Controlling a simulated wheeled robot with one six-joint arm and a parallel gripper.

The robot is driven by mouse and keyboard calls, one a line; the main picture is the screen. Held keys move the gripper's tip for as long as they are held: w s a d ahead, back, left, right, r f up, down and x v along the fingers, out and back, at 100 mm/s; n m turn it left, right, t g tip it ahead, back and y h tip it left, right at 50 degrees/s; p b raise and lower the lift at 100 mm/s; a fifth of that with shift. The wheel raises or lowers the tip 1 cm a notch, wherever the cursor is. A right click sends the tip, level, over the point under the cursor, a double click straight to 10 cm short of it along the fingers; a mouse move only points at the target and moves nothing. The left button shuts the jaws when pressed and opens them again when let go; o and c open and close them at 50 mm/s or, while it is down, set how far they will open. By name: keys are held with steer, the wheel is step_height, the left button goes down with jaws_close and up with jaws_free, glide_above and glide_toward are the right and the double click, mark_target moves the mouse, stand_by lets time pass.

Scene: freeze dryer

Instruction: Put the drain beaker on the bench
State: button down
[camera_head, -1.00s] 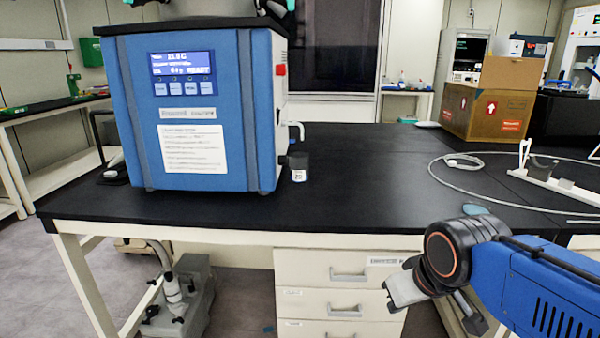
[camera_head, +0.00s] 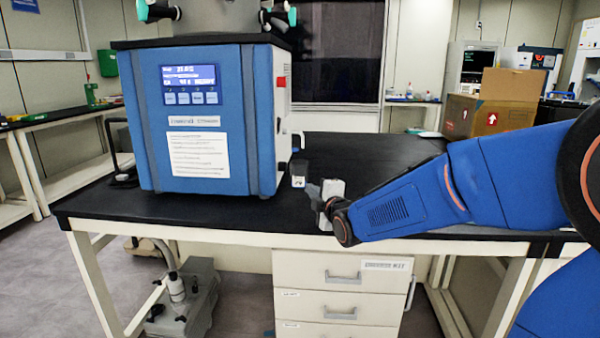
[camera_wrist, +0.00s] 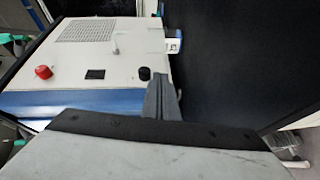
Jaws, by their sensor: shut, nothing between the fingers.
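The drain beaker (camera_head: 299,172) is a small dark cup with a white label. It stands on the black bench (camera_head: 240,218), close to the right side of the blue and white freeze dryer (camera_head: 200,120). In the wrist view the beaker (camera_wrist: 173,45) shows small beside the dryer's white side panel, beyond the fingers. My gripper (camera_head: 314,193) is just right of and in front of the beaker, pointing left, with no contact visible. In the wrist view my gripper (camera_wrist: 161,95) has its fingers together with nothing held.
A drain spout (camera_head: 298,139) sticks out of the dryer's side above the beaker. Cardboard boxes (camera_head: 490,115) stand at the back right. The bench between dryer and boxes is largely clear; my arm covers its right part. Drawers (camera_head: 343,285) are below the front edge.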

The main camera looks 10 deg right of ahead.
mark_target(303, 166)
steer(key=shift+w+a+r+n+t, duration=0.15)
steer(key=shift+w+a+n+t, duration=0.1)
steer(key=shift+w+n, duration=0.15)
steer(key=shift+w+a+r+n+t, duration=0.2)
steer(key=shift+w+n, duration=0.1)
steer(key=shift+w, duration=0.2)
steer(key=shift+w+a, duration=0.15)
steer(key=shift+w, duration=0.3)
steer(key=w, duration=0.3)
steer(key=w+a, duration=0.1)
steer(key=w, duration=0.5)
steer(key=shift+a, duration=0.2)
steer(key=shift+w+d, duration=0.65)
steer(key=shift+w, duration=0.3)
steer(key=shift+w+d, duration=0.5)
steer(key=shift+w, duration=0.3)
steer(key=shift+w+d, duration=0.55)
steer(key=shift+w, duration=0.25)
steer(key=shift+w+d, duration=0.55)
steer(key=shift+w, duration=0.2)
steer(key=shift+s, duration=0.1)
